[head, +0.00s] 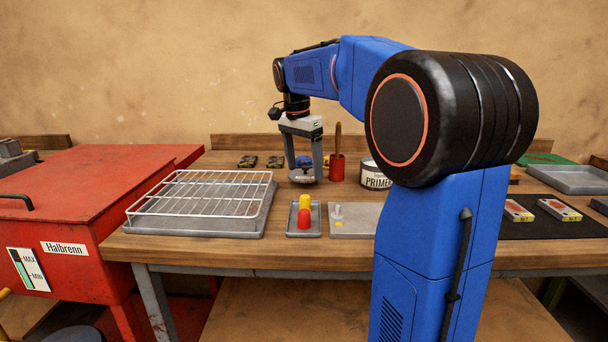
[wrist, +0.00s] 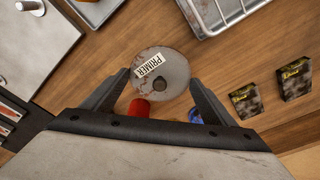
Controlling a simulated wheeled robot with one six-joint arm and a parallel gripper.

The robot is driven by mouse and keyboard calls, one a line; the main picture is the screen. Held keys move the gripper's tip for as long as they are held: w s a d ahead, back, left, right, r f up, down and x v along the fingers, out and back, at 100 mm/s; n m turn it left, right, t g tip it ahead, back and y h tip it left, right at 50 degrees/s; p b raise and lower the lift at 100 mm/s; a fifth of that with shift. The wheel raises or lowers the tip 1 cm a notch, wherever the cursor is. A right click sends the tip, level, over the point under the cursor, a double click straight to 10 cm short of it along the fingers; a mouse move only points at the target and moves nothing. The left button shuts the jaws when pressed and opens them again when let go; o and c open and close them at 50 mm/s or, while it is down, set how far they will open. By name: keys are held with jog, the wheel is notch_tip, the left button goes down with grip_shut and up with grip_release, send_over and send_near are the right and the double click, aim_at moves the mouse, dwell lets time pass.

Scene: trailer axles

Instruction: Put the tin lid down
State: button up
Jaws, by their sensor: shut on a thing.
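My gripper (head: 304,178) points down over the middle of the wooden table (head: 340,255). It is shut on the tin lid (wrist: 162,82), a round grey disc with a PRIMER label and rusty marks. In the wrist view the lid lies flat between the two fingertips (wrist: 160,80). In the head view the lid is low, close to the table top; I cannot tell whether it touches. The PRIMER tin (head: 376,175) stands to the right, partly behind my arm.
A red cup (head: 337,168) with a wooden handle and a blue thing (wrist: 195,116) are close to my gripper. Two dark boxes (head: 247,161) are behind left. A wire rack (head: 200,192) on a tray, and a small tray (head: 290,234) with red and yellow pieces, are in front.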

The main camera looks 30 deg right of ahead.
aim_at(300, 176)
jog(key=shift+f, duration=1.35)
jog(key=o, duration=1)
jog(key=shift+f, duration=0.1)
jog(key=shift+o, duration=0.2)
notch_tip(300, 176, up, 12)
jog(key=a, duration=0.1)
jog(key=shift+s+a, duration=0.2)
jog(key=shift+a, duration=0.15)
